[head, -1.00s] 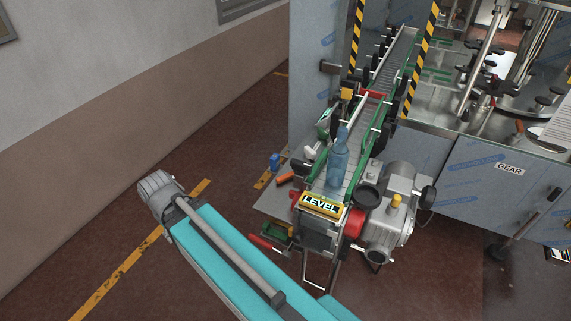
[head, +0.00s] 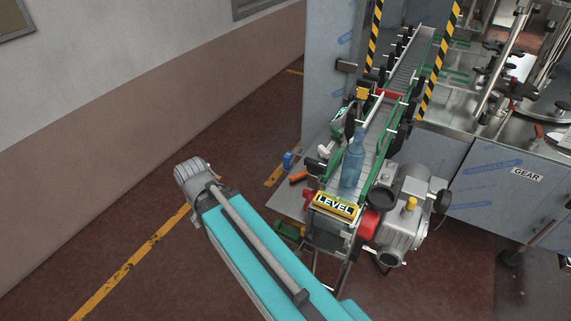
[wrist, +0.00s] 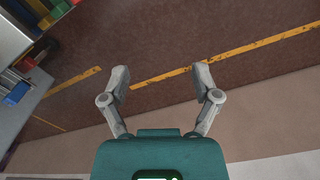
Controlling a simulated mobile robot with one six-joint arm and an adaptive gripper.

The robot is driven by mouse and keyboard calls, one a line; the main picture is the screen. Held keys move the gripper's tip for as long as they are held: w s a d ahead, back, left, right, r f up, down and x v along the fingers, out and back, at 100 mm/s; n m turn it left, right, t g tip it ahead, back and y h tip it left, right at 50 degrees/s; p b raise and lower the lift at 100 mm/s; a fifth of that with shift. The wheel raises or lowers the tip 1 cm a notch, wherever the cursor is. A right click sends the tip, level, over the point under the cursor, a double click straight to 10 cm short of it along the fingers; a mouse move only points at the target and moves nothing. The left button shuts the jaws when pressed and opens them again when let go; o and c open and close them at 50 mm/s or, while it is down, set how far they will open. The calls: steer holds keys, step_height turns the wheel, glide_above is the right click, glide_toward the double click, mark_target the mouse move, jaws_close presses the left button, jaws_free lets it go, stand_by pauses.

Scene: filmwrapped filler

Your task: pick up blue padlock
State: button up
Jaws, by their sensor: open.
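The blue padlock (head: 289,159) is small and stands near the outer left edge of a grey shelf beside the conveyor in the head view. An orange-handled item lies just to its right. My gripper (wrist: 161,76) shows in the wrist view with its two grey fingers spread apart and nothing between them, over the floor. A small blue thing (wrist: 16,93) lies on a grey surface at the left of the wrist view; I cannot tell whether it is the padlock. In the head view my teal arm reaches up from the bottom, left of the shelf, and the fingers cannot be made out.
A conveyor (head: 377,140) carries a blue bottle (head: 353,165) behind a yellow LEVEL sign (head: 336,205). A grey motor (head: 404,215) stands to its right. A steel cabinet (head: 335,70) rises behind the shelf. The brown floor (head: 240,130) to the left is open up to the wall.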

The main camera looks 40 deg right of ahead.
steer(key=w+d+f+m+t+h+b, duration=0.1)
steer(key=w+d+f+m+h+b, duration=0.25)
steer(key=d, duration=0.45)
steer(key=w+d+f+m+t+h+b, duration=0.1)
steer(key=w+d+f+m+h+b, duration=0.15)
steer(key=d+b, duration=0.35)
steer(key=m+t+h+b, duration=0.3)
steer(key=m+h+b, duration=0.3)
steer(key=m+b, duration=0.15)
glide_toward(286, 158)
steer(key=shift+s+a+r+b, duration=0.2)
steer(key=shift+a+b, duration=0.15)
steer(key=shift+a, duration=0.35)
steer(key=b+x, duration=0.3)
steer(key=x, duration=0.5)
steer(key=shift+w+d+f, duration=0.1)
steer(key=shift+d, duration=0.2)
